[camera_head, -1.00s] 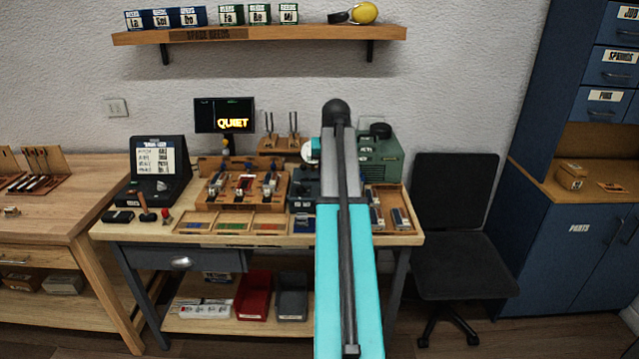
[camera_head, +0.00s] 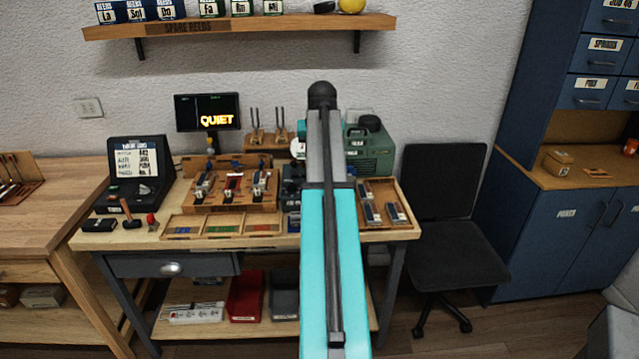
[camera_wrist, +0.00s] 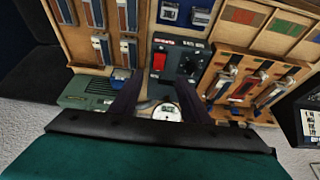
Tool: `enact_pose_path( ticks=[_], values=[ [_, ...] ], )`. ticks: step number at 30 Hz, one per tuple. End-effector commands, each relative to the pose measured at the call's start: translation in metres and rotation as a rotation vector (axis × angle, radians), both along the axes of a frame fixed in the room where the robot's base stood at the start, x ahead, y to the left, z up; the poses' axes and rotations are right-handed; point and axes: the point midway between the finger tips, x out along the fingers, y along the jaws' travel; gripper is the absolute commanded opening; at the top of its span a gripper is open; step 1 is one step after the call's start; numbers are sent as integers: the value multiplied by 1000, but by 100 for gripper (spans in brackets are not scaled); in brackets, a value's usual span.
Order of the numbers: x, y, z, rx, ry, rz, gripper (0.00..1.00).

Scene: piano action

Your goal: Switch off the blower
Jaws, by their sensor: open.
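A dark blue-grey control box with a red switch (camera_wrist: 160,62) and a black knob shows in the wrist view, ahead of and between my fingers. In the head view that box (camera_head: 291,188) is mostly hidden behind my arm. A green machine (camera_head: 374,150) with a vented side stands behind it at the bench's back right; its edge also shows in the wrist view (camera_wrist: 88,96). I cannot tell which of the two is the blower. My gripper (camera_wrist: 163,86) is open and empty over the bench. It is hidden in the head view.
A round white gauge (camera_wrist: 167,111) lies close to my fingers. A wooden tray with reed parts (camera_head: 397,190) is right of the box, and a wooden jig (camera_head: 234,192) left of it. A screen (camera_head: 207,113) reads "QUIET". A shelf (camera_head: 240,28) hangs above; a chair (camera_head: 446,215) stands right.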

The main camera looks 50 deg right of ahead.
Motion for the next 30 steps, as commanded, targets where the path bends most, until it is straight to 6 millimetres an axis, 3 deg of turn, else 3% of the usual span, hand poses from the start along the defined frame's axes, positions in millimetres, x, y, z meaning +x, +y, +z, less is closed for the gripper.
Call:
enact_pose_path(
  ticks=[8,30],
  values=[
    [4,-7,-18,1,0,-1,42],
    [24,-32,-96,2,1,-3,42]
  ],
)
